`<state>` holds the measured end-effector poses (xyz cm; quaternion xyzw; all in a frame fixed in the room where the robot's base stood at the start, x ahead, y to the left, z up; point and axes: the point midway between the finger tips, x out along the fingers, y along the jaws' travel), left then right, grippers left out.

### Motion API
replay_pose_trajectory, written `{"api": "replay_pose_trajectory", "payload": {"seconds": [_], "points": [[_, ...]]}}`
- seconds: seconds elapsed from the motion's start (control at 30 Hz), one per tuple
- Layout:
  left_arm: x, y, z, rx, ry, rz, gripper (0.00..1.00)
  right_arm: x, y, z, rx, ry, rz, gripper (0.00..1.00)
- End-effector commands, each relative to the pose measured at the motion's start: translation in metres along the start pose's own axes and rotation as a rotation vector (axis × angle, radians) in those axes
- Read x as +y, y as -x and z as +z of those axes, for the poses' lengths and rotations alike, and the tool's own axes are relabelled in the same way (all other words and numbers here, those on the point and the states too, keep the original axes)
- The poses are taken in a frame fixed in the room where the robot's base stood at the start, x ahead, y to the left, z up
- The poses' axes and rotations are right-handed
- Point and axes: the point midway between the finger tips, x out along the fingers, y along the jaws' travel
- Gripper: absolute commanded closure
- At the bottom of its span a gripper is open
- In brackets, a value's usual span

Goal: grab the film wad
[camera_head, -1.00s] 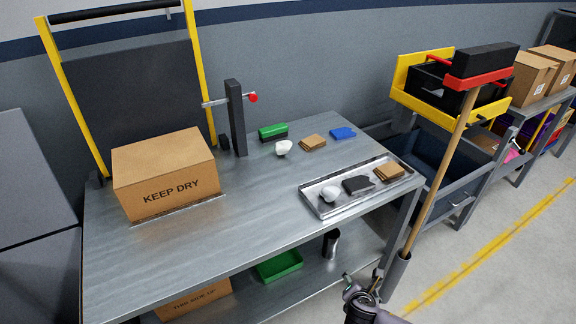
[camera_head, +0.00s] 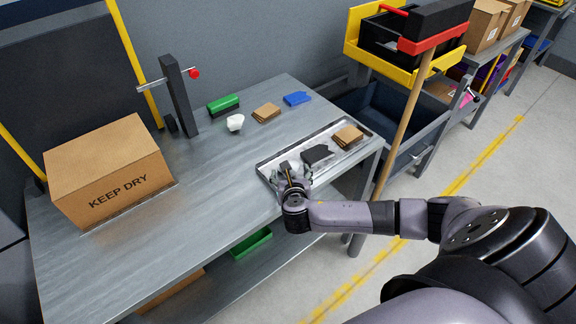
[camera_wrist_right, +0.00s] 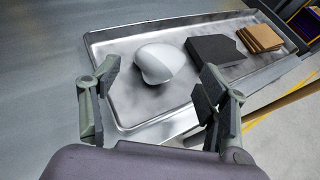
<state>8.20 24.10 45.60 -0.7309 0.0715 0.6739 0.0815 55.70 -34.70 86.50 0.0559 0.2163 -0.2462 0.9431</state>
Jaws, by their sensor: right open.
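A rounded white wad (camera_wrist_right: 160,63) lies at the near left end of a shallow metal tray (camera_wrist_right: 104,40) in the right wrist view. A second white, crumpled lump (camera_head: 235,122) sits on the bench behind the tray. My left gripper is out of view.
The tray also holds a dark flat piece (camera_head: 316,155) and a stack of brown pads (camera_head: 347,136). A green brush (camera_head: 223,104), brown pads (camera_head: 266,113) and a blue piece (camera_head: 297,98) lie behind on the bench (camera_head: 190,212). A wooden handle (camera_head: 402,128) stands right of the tray.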

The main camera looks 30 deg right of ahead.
Motion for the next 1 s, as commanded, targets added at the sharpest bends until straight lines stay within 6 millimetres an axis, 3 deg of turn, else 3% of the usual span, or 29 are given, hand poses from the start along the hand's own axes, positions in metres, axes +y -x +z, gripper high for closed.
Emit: {"api": "replay_pose_trajectory", "payload": {"seconds": [0.27,0.6,0.93,1.0], "points": [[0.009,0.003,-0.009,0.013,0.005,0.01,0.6,0.0,-0.019,0.002,0.0,-0.001,0.0,0.31],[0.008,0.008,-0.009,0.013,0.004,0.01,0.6,0.0,-0.061,0.006,0.001,-0.001,-0.002,0.31],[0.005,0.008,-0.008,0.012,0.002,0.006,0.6,0.0,-0.066,0.006,0.002,-0.001,0.0,0.31],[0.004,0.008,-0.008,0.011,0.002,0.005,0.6,0.0,-0.066,0.006,0.002,-0.001,0.0,0.36]]}}
